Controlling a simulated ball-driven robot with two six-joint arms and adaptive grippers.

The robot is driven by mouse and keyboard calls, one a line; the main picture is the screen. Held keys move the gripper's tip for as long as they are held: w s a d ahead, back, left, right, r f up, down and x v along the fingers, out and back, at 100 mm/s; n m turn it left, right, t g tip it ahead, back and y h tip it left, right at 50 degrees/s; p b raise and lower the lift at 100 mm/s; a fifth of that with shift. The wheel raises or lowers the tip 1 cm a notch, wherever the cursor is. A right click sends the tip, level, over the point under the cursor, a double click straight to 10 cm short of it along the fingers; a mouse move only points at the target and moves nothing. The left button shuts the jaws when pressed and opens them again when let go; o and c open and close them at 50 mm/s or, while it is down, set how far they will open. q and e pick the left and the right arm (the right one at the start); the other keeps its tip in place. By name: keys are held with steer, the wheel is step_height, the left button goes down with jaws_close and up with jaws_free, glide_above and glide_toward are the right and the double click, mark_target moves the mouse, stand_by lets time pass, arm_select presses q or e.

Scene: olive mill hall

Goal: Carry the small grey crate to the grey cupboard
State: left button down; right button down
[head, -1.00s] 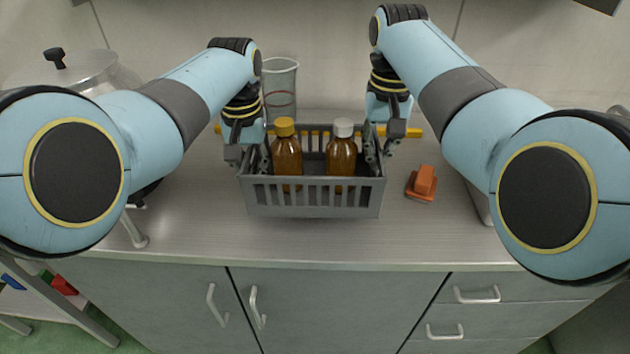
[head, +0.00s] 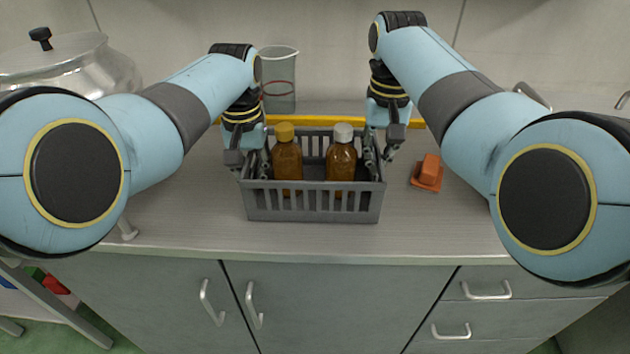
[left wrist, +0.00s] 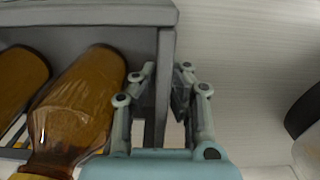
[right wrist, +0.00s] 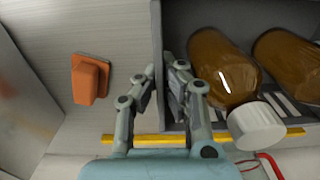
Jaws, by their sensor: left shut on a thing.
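The small grey crate (head: 313,212) is level over the metal worktop, with two brown bottles in it, one yellow-capped (head: 286,165) and one white-capped (head: 341,165). I cannot tell whether its base touches the worktop. My left gripper (left wrist: 160,85) is shut on the crate's left end wall, one finger inside and one outside. My right gripper (right wrist: 161,75) straddles the right end wall the same way, its fingers closed on it. Grey doors (head: 330,300) show under the worktop; I cannot tell whether they belong to the grey cupboard of the task.
An orange block-like thing (head: 427,173) lies right of the crate. A glass beaker (head: 279,85) and a yellow bar (head: 330,122) are behind it. A lidded metal pot (head: 70,68) stands at the back left. The worktop in front of the crate is clear.

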arm_select(q)
steer(key=c, duration=1.9)
jaws_free()
steer(key=shift+a+f, duration=0.1)
steer(key=shift+f, duration=0.1)
arm_select(e)
steer(key=c, duration=2)
jaws_free()
steer(key=shift+d+f, duration=0.1)
steer(key=shift+f, duration=0.1)
arm_select(q)
steer(key=o, duration=0.4)
steer(key=shift+r, duration=0.1)
arm_select(e)
steer(key=o, duration=0.5)
steer(key=shift+r, duration=0.1)
arm_select(q)
steer(key=shift+r, duration=0.1)
step_height(320, 180, up, 11)
steer(key=shift+r, duration=0.3)
arm_select(e)
steer(key=shift+r, duration=0.15)
step_height(320, 180, up, 12)
steer(key=shift+f, duration=0.2)
